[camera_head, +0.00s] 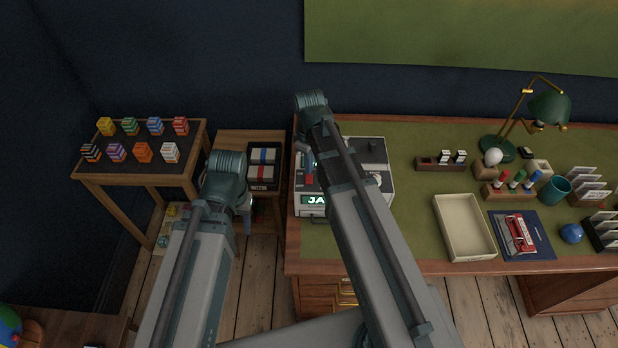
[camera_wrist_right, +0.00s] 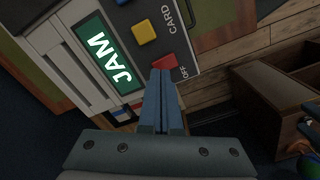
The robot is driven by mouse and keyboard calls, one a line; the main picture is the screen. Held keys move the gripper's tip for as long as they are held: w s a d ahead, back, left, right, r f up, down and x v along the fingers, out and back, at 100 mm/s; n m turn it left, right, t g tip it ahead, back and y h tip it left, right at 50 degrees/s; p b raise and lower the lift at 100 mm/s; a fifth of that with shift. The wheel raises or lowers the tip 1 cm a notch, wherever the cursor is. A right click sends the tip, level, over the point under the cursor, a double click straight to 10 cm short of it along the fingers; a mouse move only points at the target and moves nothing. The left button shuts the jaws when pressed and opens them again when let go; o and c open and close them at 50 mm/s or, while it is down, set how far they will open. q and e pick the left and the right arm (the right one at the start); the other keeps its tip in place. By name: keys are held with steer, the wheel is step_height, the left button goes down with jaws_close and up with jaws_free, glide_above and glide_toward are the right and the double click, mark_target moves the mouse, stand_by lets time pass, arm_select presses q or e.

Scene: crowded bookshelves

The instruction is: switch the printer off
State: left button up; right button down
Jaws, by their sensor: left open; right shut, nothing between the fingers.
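The printer (camera_head: 376,150) is a pale box with a dark top at the left end of the green-topped desk; my right arm covers much of it. Its lit green display (camera_wrist_right: 118,62) reads "JAM" in the right wrist view. Beside the display are a yellow button (camera_wrist_right: 144,32) and a red button (camera_wrist_right: 164,62) with "OFF" printed next to it. My right gripper (camera_wrist_right: 158,74) is shut and empty, its fingertips at the red button's edge; I cannot tell whether they touch it. My left gripper (camera_head: 246,214) hangs left of the printer, apart from it, its fingers partly hidden by the wrist.
A cream tray (camera_head: 463,228), a blue folder with a red stapler-like object (camera_head: 518,234), a green lamp (camera_head: 548,106) and a teal cup (camera_head: 554,189) stand right of the printer. A small side table (camera_head: 128,171) with several coloured blocks stands at the left.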

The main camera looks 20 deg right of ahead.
mark_target(309, 176)
steer(key=shift+f+b, duration=1.05)
steer(key=shift+f, duration=0.05)
stand_by(0.4)
steer(key=shift+r, duration=0.1)
step_height(309, 176, up, 7)
steer(key=p, duration=0.7)
stand_by(0.4)
steer(key=s+a+f+m+h+b, duration=0.1)
steer(key=s+a+m, duration=0.4)
steer(key=s+a, duration=0.5)
steer(key=s, duration=0.4)
steer(key=shift+s+a+f, duration=0.15)
steer(key=shift+a, duration=0.1)
